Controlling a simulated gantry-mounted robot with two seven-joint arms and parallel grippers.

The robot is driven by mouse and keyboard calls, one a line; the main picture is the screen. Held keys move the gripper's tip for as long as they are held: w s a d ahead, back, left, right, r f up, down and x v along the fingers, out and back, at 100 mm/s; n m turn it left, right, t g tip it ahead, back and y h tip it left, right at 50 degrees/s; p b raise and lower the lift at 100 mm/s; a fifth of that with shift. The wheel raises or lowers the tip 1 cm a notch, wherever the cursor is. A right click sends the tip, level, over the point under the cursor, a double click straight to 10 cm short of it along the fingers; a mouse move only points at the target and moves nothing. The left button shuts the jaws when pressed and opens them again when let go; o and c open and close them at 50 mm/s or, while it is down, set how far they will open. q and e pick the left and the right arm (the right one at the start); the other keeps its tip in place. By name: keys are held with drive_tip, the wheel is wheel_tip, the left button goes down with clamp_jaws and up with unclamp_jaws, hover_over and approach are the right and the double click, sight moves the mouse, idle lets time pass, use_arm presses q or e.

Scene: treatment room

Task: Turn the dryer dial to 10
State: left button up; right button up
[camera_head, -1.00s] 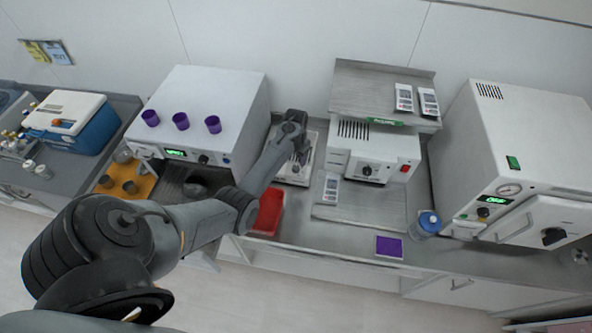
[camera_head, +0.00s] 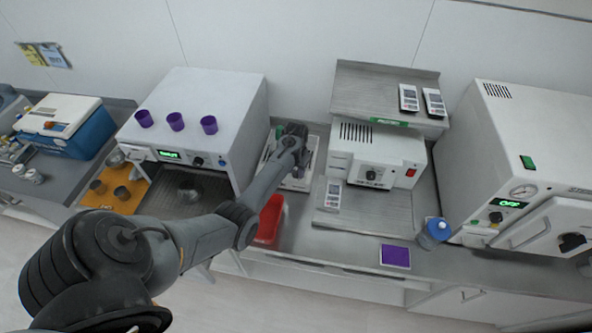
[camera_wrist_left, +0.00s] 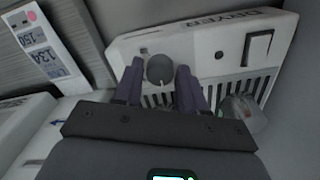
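The dryer (camera_wrist_left: 215,62) is a white panel with a "DRYER" label, vent slots and a rocker switch (camera_wrist_left: 258,47) in the left wrist view. Its round grey dial (camera_wrist_left: 160,69) lies between the two fingertips of my left gripper (camera_wrist_left: 160,82). The fingers are apart, one on each side of the dial; I cannot tell whether they touch it. The dial's setting is not readable. In the head view the dryer (camera_head: 288,184) is partly hidden under my left gripper (camera_head: 299,158). My right gripper is not in view.
A white unit with a red switch (camera_head: 391,172) stands right of the dryer, with a pouch (camera_head: 332,196) on the metal plate before it. A white oven with purple cups (camera_head: 209,125) stands to the left.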

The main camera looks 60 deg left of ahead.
use_arm(q)
drive_tip(key=c, duration=0.6)
drive_tip(key=shift+r+m+p, duration=0.2)
drive_tip(key=shift+m+p, duration=0.7)
drive_tip(key=shift+p, duration=0.1)
drive_tip(key=shift+c, duration=0.2)
drive_tip(key=shift+m+p, duration=0.9)
drive_tip(key=shift+m, duration=0.3)
drive_tip(key=m+p, duration=0.1)
drive_tip(key=m, duration=0.2)
drive_tip(key=shift+f+p, duration=0.1)
drive_tip(key=shift+p, duration=0.2)
drive_tip(key=shift+m+p, duration=0.35)
drive_tip(key=shift+m, duration=0.95)
drive_tip(key=shift+f, duration=0.1)
drive_tip(key=o, duration=1)
drive_tip(key=shift+o, duration=0.2)
